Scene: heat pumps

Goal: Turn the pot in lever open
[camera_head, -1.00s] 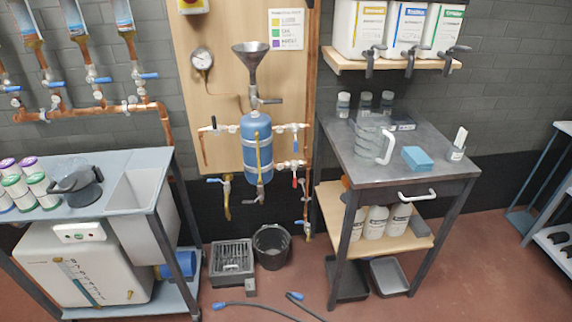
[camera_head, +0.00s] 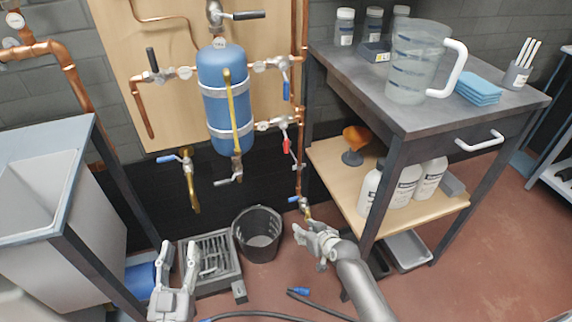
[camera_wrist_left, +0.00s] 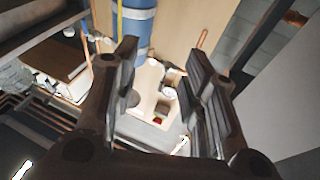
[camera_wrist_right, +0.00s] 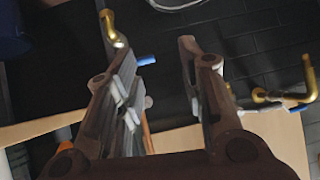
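The blue pot (camera_head: 224,95) hangs on the wooden board, strapped by grey bands. Its labels are not readable, so I cannot tell which lever is the pot in lever. A dark lever stands upright on the left valve (camera_head: 152,60). Another dark lever (camera_head: 245,15) lies level above the pot. A blue lever (camera_head: 287,88) and a red lever (camera_head: 287,145) hang at the right. My left gripper (camera_head: 181,258) is open and empty, low in front of the drain grate. My right gripper (camera_head: 318,232) is open below the blue-handled pipe valve (camera_head: 298,201); they appear apart.
A black bucket (camera_head: 258,240) and a drain grate (camera_head: 222,255) stand on the floor below the pot. A cart (camera_head: 405,140) with a clear jug (camera_head: 415,62) is close on the right. A sink bench (camera_head: 70,195) is on the left. Hoses lie on the floor.

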